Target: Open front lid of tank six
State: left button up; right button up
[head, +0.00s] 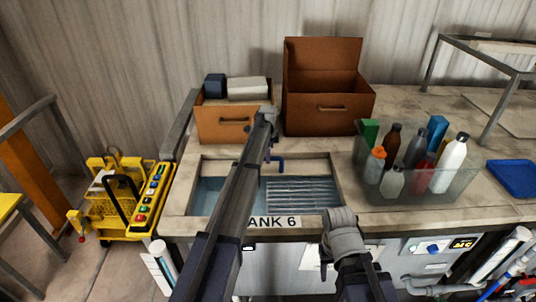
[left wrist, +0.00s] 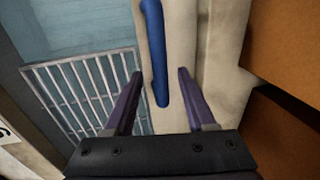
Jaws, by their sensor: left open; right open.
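Tank six is a sunken basin with a rim (head: 178,223) and the label "TANK 6" (head: 274,222), partly covered by my left arm. Water shows at its left, a metal grate (head: 300,193) at its right. The grate also shows in the left wrist view (left wrist: 85,92). A blue bent bar (head: 276,160) is at the tank's back rim; in the left wrist view the blue bar (left wrist: 155,55) reaches between the open fingers. My left gripper (head: 269,124) is above the back rim, open. My right gripper (head: 341,222) is over the front rim, its fingers hidden. I cannot distinguish a front lid.
A brown box with blocks (head: 222,125) and a brown box with a raised lid (head: 326,105) stand behind the tank. A clear bin of bottles (head: 440,193) is to the right, beside a blue tray (head: 515,178). A yellow cart (head: 120,205) is on the floor at left.

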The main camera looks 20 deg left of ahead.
pick_arm(q)
notch_tip(320, 180, up, 6)
jog(key=s+p, duration=0.1)
jog(key=p, duration=0.4)
jog(key=shift+s+d+r+p, duration=0.15)
jog(key=shift+d+r+p, duration=0.1)
jog(key=shift+p, duration=0.1)
jog(key=s+d+n, duration=0.2)
jog(key=s+n, duration=0.3)
jog(key=s, duration=0.9)
jog(key=s+d+n+g, duration=0.1)
jog(key=s+d+n, duration=0.3)
jog(key=s, duration=0.9)
jog(key=s+d+n, duration=0.1)
jog(key=s+n, duration=0.5)
jog(key=s, duration=0.8)
jog(key=s+d+f+m+b, duration=0.2)
jog(key=d+f+b, duration=0.3)
jog(key=f+b, duration=0.4)
jog(key=s+d+f+m+g+b, duration=0.1)
jog(key=s+d+f+m+b, duration=0.1)
jog(key=d+f+b, duration=0.4)
notch_tip(320, 180, down, 4)
jog(key=b, duration=0.4)
jog(key=shift+s+d+f+y, duration=0.15)
jog(key=shift+d+f+y, duration=0.05)
jog(key=shift+y, duration=0.1)
jog(key=shift+f, duration=0.1)
